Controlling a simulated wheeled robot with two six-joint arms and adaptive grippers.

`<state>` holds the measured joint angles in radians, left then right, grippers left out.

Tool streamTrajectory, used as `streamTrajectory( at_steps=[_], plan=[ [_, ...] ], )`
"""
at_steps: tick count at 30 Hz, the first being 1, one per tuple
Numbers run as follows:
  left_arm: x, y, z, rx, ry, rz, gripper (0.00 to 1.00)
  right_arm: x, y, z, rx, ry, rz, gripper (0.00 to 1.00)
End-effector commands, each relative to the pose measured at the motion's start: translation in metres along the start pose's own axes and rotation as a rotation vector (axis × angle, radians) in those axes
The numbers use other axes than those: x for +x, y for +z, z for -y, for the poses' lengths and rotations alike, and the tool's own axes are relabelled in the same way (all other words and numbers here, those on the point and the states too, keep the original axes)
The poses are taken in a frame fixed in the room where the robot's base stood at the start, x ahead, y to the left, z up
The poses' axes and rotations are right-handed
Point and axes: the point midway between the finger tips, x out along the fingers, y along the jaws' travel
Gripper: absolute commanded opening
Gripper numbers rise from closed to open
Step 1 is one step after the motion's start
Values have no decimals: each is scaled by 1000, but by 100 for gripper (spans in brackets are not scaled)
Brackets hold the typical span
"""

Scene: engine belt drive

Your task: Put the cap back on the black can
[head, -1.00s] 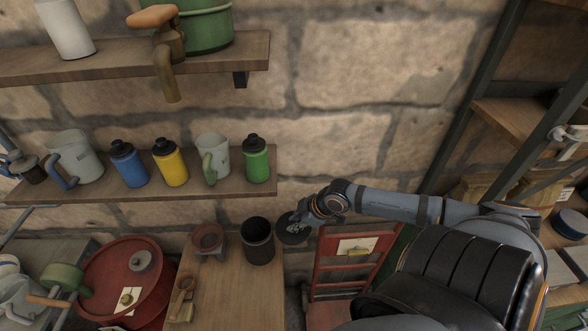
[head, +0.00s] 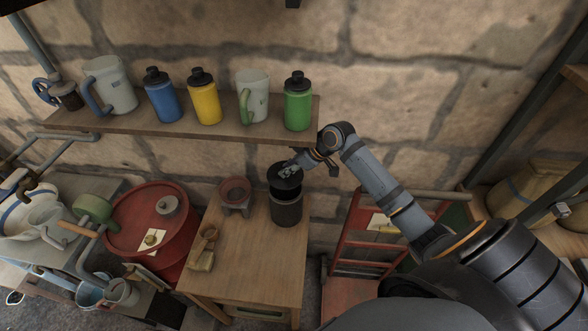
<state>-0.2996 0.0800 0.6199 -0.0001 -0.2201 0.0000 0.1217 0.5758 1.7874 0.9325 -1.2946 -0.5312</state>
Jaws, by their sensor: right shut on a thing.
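The black can (head: 286,211) stands upright on the wooden table, near its back right corner. My right gripper (head: 290,174) is shut on the black round cap (head: 284,181) and holds it above the can's mouth. The cap looks roughly level and hides most of the opening. A dark gap shows between cap and rim at the front, so whether they touch at the back I cannot tell. My left gripper does not show.
A wooden shelf (head: 180,123) with blue, yellow and green bottles and mugs runs above and behind the table (head: 250,262).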

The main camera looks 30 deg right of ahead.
Motion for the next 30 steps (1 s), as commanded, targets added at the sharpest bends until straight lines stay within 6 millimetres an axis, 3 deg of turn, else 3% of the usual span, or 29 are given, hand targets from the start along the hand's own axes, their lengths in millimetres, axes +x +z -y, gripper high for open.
streamTrajectory(
  at_steps=[18, 30],
  plan=[
    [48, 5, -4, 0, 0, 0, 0, 39, 31, 0, 0, 1, 1, 2],
    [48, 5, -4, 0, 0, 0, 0, 39, 31, 0, 0, 1, 1, 2]
  ],
)
